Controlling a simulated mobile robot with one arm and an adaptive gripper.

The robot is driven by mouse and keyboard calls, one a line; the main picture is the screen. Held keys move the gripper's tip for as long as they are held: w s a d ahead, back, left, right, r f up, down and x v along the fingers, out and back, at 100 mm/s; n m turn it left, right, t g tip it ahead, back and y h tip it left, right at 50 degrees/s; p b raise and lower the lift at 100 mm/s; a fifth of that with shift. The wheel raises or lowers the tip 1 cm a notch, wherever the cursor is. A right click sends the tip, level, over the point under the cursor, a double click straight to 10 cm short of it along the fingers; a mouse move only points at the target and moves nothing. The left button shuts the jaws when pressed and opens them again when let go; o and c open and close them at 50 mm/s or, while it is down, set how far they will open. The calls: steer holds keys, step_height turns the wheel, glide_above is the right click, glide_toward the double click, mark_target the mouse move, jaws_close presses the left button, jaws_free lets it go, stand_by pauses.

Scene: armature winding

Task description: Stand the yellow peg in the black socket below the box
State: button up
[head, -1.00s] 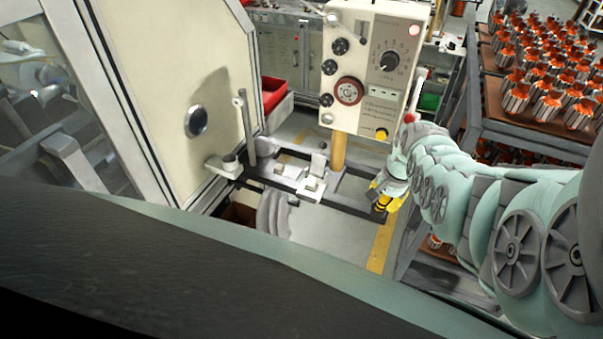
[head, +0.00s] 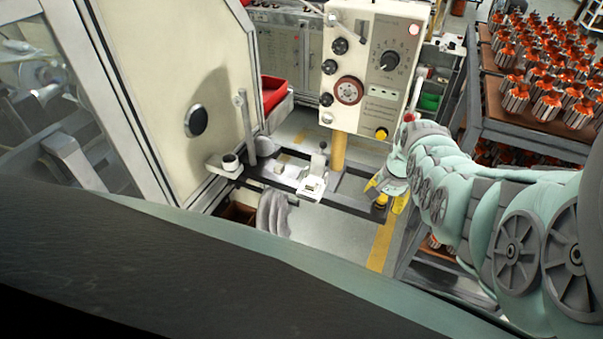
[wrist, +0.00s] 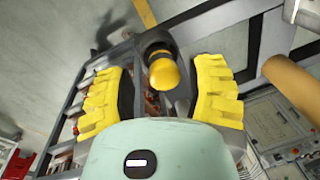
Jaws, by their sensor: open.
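The yellow peg (head: 381,200) is low at the end of the dark frame, below the box (head: 372,75). In the wrist view the peg (wrist: 164,73) shows its rounded yellow top, with the black socket (wrist: 155,46) around its lower part. It appears to stand upright in the socket; how deep it sits is hidden. My gripper (head: 386,192) is open just above the peg. In the wrist view its yellow fingers are spread left and right of the peg (wrist: 163,66), with gaps on both sides and nothing held.
A tan post (head: 338,152) carries the box, left of my gripper. The box has a yellow knob (head: 381,133) on its lower edge. A rack of orange-topped armatures (head: 545,100) stands to the right. A red bin (head: 274,92) is further left.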

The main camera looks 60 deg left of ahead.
step_height(320, 180, up, 12)
steer(key=d, duration=0.1)
steer(key=shift+s+d+f, duration=0.2)
steer(key=shift+d, duration=0.15)
stand_by(0.5)
steer(key=shift+w, duration=0.1)
